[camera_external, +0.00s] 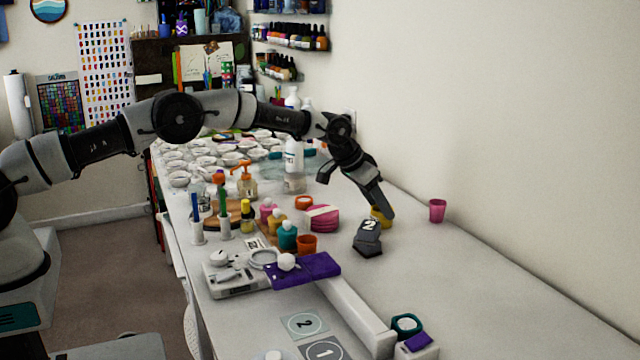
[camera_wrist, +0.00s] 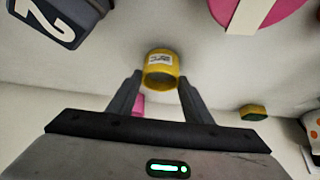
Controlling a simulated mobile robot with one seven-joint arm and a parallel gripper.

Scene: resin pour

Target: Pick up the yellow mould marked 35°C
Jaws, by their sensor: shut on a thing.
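The yellow mould (camera_wrist: 160,62) is a short round cup with a white label whose print is too small to read surely. In the wrist view it sits between the two fingertips of my gripper (camera_wrist: 160,88), which is shut on it. In the external view the mould (camera_external: 381,218) shows small below the tip of my gripper (camera_external: 383,207), partly hidden by the fingers. It is at or very near the white table top; I cannot tell whether it touches it.
A dark grey block marked 2 (camera_external: 368,238) stands close in front of the mould. A pink cup (camera_external: 437,210) stands to the right. A pink round thing (camera_external: 323,218), an orange cup (camera_external: 306,244) and bottles crowd the left. The table's right side is mostly clear.

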